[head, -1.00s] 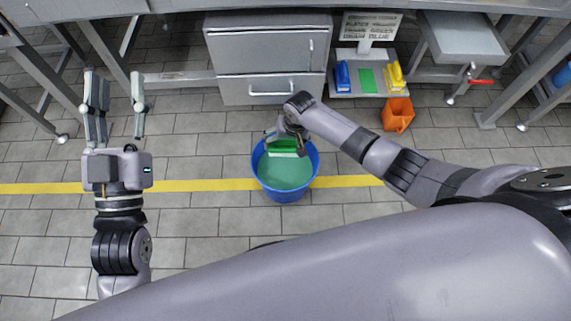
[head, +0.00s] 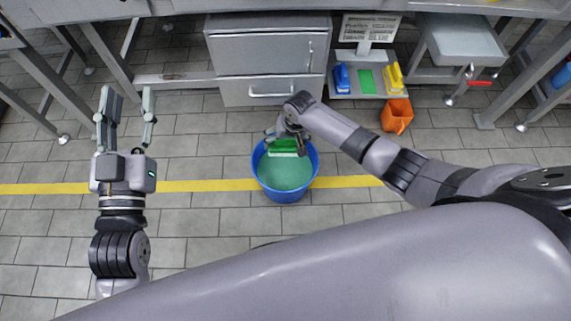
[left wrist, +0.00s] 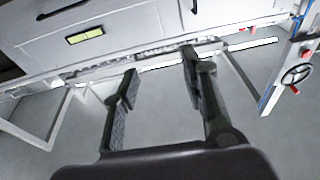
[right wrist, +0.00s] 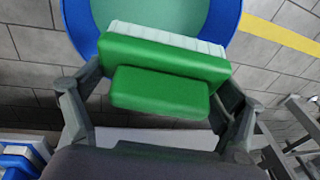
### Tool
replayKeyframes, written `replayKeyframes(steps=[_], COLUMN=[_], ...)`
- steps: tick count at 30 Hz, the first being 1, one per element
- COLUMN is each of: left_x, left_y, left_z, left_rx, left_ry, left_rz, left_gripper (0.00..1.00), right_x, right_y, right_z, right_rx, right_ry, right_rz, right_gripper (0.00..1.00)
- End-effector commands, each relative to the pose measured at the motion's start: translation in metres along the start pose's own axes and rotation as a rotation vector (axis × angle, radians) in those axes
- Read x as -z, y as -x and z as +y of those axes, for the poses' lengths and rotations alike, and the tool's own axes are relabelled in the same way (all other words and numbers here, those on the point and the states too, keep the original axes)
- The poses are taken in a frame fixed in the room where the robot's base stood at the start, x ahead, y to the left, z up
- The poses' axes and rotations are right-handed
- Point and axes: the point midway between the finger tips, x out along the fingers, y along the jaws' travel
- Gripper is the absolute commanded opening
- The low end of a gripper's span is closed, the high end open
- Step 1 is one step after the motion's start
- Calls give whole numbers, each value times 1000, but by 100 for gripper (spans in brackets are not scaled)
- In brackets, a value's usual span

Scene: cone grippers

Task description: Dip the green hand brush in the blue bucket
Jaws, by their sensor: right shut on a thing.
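The green hand brush (head: 286,147) is held by my right gripper (head: 287,136) over the far part of the blue bucket (head: 272,193). In the right wrist view the brush (right wrist: 160,92) sits between the two fingers, its white bristles toward the bucket (right wrist: 82,25). The bucket stands on the floor with blue-green liquid (head: 285,173) in it. I cannot tell whether the bristles touch the liquid. My left gripper (head: 126,105) is open and empty over the floor at the left. It also shows open in the left wrist view (left wrist: 160,75).
A low board with blue (head: 342,76) and yellow (head: 394,78) brushes and a bare green patch (head: 367,80) stands at the back right, under a sign (head: 369,28). An orange container (head: 397,115) is on the floor. A grey cabinet (head: 268,60) stands behind the bucket.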

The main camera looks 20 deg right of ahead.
Motion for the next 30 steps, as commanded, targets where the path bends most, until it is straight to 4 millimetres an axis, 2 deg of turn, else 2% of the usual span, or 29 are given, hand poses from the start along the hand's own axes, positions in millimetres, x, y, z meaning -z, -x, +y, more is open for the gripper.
replayKeyframes(steps=[14, 30], left_x=[-46, -91], left_y=[11, 39], left_z=[-6, -14], left_rx=[14, 32], left_ry=[-6, -9], left_rz=[-266, -549], left_gripper=[40, 40], right_x=[1, 3], right_y=[10, 20], right_z=[-2, -4], right_rx=[0, 1], right_ry=[0, 1], right_rz=[0, 0], right_gripper=[66, 66])
